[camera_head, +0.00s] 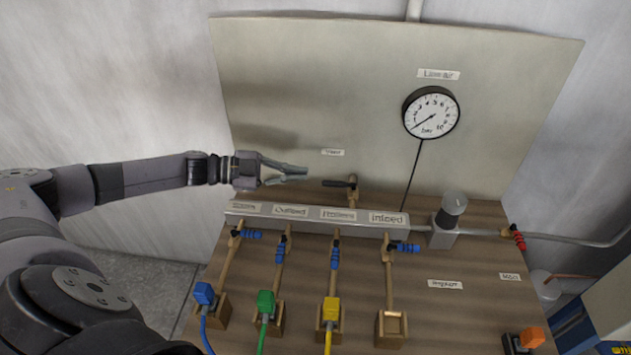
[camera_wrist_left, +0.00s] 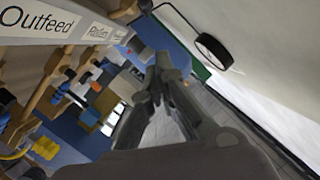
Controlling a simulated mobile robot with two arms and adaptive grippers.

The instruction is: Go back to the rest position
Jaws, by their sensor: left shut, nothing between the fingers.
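My left gripper (camera_head: 304,173) reaches in from the left in the head view. It is shut and empty, in front of the beige back panel (camera_head: 300,80), above the grey manifold bar (camera_head: 310,221). Its fingertips are left of a black-handled valve (camera_head: 341,184) and look apart from it. The fingers also show in the left wrist view (camera_wrist_left: 166,70), together, with the "Outfeed" label (camera_wrist_left: 35,22) at the upper left. My right gripper is in neither view.
A round pressure gauge (camera_head: 430,112) hangs on the panel. Several blue-handled valves (camera_head: 279,252) branch off the bar. Blue (camera_head: 205,293), green (camera_head: 265,301) and yellow (camera_head: 330,309) plugs sit in wooden blocks. A red-handled valve (camera_head: 518,238) is at the right. Free room lies left of the panel.

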